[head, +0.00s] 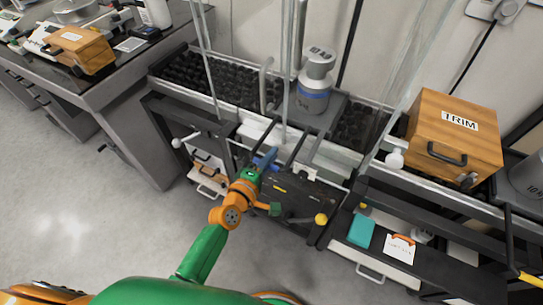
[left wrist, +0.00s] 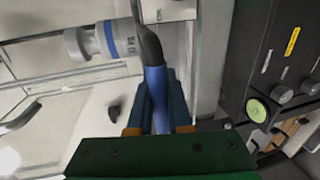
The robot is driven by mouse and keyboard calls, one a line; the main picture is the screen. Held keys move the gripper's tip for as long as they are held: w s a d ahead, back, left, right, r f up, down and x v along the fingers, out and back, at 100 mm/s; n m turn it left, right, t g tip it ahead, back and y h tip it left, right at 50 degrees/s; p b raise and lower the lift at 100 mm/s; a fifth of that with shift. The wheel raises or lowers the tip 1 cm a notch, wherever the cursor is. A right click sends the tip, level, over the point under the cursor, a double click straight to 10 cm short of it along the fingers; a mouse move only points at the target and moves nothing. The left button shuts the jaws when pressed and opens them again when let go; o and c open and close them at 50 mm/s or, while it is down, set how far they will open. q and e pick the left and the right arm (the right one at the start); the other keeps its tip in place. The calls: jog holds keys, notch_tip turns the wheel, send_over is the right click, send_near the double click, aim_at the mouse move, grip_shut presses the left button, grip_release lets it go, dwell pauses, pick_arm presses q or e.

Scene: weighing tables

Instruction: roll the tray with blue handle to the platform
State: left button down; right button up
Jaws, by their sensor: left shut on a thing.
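My left gripper (head: 264,160) is at the front edge of the roller bench. In the left wrist view its fingers (left wrist: 157,112) are shut on the blue handle (left wrist: 155,88), whose dark bent stem runs upward out of the grip. In the head view the gripper hides most of the handle. A grey tray (head: 338,104) lies behind the gripper, among the rollers. A grey weight with a blue band (head: 314,88) stands upright on it and also shows in the left wrist view (left wrist: 108,41). I cannot make out which surface is the platform. My right gripper is not in view.
Black rollers lie left (head: 205,80) and right (head: 364,128) of the tray. Clear upright panels and metal posts stand around the bench. A wooden TRIM box (head: 458,125) stands to the right. A black control panel (head: 290,196) with knobs is below the gripper. Open floor (head: 90,210) lies left.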

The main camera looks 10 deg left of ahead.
pick_arm(q)
jog(key=shift+d, duration=0.15)
dwell(0.3)
jog(key=c, duration=0.8)
grip_release()
jog(key=shift+c, duration=0.2)
jog(key=shift+s, duration=0.1)
jog(key=p+v, duration=0.1)
jog(key=v, duration=0.6)
